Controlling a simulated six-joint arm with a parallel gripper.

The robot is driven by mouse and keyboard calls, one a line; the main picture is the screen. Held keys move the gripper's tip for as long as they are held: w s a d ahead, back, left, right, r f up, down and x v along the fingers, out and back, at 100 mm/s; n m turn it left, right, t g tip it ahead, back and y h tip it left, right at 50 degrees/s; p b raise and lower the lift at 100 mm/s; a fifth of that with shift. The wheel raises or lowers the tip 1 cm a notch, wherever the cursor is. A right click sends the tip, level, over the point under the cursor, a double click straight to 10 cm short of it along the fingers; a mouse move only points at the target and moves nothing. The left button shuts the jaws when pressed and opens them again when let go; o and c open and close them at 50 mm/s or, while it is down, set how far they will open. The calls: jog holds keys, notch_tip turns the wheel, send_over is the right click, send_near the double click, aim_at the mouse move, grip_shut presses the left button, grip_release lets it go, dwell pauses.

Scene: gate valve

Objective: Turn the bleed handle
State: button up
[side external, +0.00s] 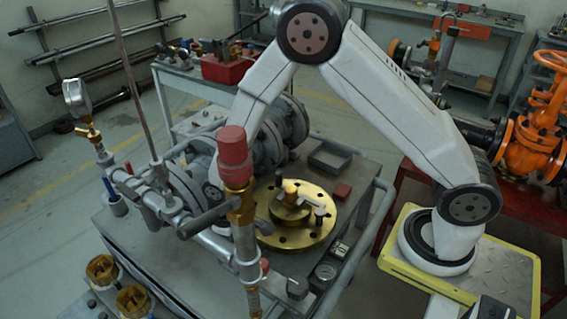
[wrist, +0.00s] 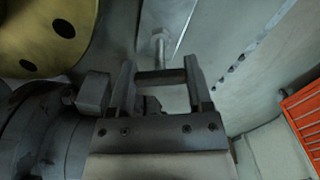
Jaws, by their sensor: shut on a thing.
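In the wrist view, my gripper (wrist: 159,70) has its two dark fingers on either side of a dark grey bar (wrist: 160,77) that spans the space between them. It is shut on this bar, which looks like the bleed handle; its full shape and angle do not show. In the side view, my arm comes down behind the red-capped brass fitting, and my fingertips cannot be made out there. A grey cylindrical part (side external: 203,221) sticks out left of this fitting, close to my wrist. I cannot tell from here whether it is the held bar.
The red-capped fitting (side external: 235,155) stands in front of my wrist. A brass flange (side external: 295,233) lies on the cart (side external: 340,185), right of the grey pipework. A pressure gauge (side external: 76,95) rises at the left. A small tray (side external: 330,155) and gauges (side external: 326,271) sit around the flange.

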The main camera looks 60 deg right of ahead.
jog(key=n, duration=1.2)
jog(key=shift+n, duration=0.3)
dwell(0.3)
jog(key=o, duration=1.3)
jog(key=shift+r, duration=0.15)
jog(key=shift+r, duration=3.8)
